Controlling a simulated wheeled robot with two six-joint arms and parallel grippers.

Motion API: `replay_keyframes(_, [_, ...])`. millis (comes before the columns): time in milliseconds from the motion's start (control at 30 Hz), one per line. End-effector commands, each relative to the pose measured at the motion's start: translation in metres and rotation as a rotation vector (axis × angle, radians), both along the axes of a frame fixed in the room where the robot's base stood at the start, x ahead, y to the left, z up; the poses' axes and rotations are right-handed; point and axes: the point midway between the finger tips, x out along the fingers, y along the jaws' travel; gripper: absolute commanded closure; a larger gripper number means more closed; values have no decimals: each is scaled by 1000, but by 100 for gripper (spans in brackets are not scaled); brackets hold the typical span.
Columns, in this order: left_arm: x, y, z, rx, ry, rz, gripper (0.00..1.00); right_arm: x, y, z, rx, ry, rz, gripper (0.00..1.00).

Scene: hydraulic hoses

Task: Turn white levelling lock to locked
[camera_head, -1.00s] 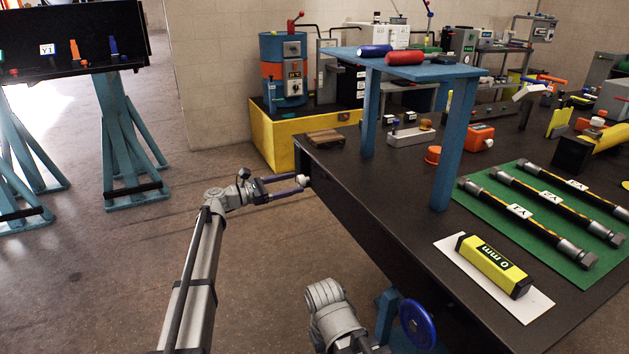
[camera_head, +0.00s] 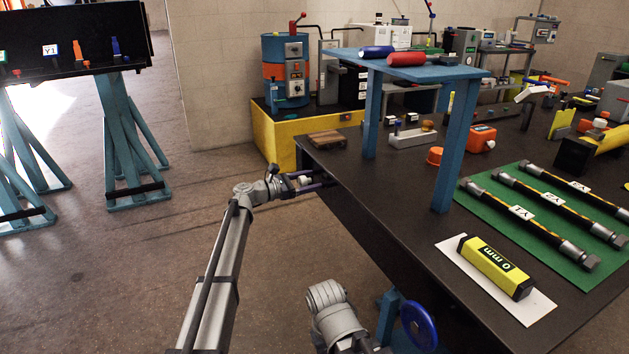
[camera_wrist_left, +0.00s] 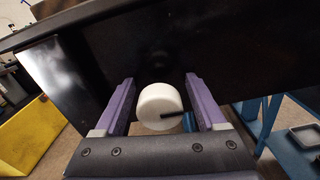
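The white levelling lock (camera_wrist_left: 160,106) is a round white knob on the dark side face of the workbench, with a short black pointer towards the lower right in the left wrist view. It also shows small in the head view (camera_head: 305,181) at the bench's near left corner. My left gripper (camera_wrist_left: 160,82) has its two purple fingers on either side of the knob. The fingers are apart, with a narrow gap at the left; firm contact is not visible. In the head view my left gripper (camera_head: 316,182) reaches the bench side. My right gripper is not visible.
The dark workbench (camera_head: 390,225) fills the right, with a blue stand (camera_head: 425,72) on it. A yellow plinth (camera_head: 275,140) stands behind my left gripper. A blue handwheel (camera_head: 418,325) is at the lower bench side.

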Motion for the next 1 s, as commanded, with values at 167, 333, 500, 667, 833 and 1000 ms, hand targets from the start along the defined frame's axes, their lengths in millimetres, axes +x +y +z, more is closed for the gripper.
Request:
replay_keyframes(167, [0, 0, 0, 0, 0, 0, 49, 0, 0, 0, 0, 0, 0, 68])
replay_keyframes(333, [0, 0, 0, 0, 0, 0, 68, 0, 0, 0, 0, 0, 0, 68])
replay_keyframes(500, [0, 0, 0, 0, 0, 0, 87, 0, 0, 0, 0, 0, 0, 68])
replay_keyframes(667, [0, 0, 0, 0, 0, -1, 100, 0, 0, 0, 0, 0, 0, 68])
replay_keyframes(833, [0, 0, 0, 2, -5, -1, 100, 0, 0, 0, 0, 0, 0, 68])
replay_keyframes(1000, [0, 0, 0, 19, -45, -1, 100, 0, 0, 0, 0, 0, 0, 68])
